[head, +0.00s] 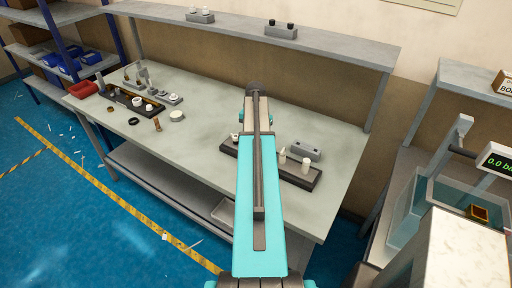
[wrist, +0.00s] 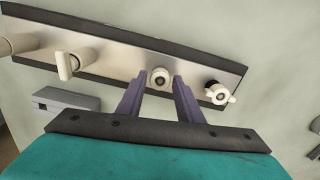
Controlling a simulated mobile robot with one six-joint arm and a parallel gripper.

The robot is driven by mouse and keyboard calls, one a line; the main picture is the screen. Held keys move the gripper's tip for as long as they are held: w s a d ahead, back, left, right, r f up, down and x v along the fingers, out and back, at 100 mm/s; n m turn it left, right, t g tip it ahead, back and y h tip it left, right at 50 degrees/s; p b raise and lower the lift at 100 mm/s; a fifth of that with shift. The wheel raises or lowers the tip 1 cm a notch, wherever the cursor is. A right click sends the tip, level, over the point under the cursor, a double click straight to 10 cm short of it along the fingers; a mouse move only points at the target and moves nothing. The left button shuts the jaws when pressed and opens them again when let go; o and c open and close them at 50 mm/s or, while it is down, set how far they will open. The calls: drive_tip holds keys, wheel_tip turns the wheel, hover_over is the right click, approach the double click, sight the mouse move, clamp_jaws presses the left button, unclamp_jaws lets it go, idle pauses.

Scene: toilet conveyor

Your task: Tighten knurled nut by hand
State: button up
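In the wrist view a small off-white round piece with a dark centre (wrist: 160,78) stands on a dark-edged metal strip (wrist: 110,62). I cannot make out knurling, so I cannot tell if it is the nut. My gripper (wrist: 160,80) is open, its two purple-grey fingertips at either side of this piece with a visible gap; contact is not clear. To the right is a white fitting with a dark round centre and side arms (wrist: 218,92). To the left is a white fitting with a stem (wrist: 75,60). In the head view my arm hides the gripper.
The strip lies on the bench (head: 200,142) near its right end, with white fittings (head: 306,165) and a grey block (head: 306,151). A second dark tray (head: 120,97) and a red box (head: 83,89) stand at left. A shelf (head: 240,27) runs above the back.

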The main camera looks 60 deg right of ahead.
drive_tip(key=shift+c, duration=0.2)
drive_tip(key=c, duration=0.7)
drive_tip(key=shift+m, duration=2.5)
drive_tip(key=shift+m, duration=2.5)
drive_tip(key=shift+m, duration=0.3)
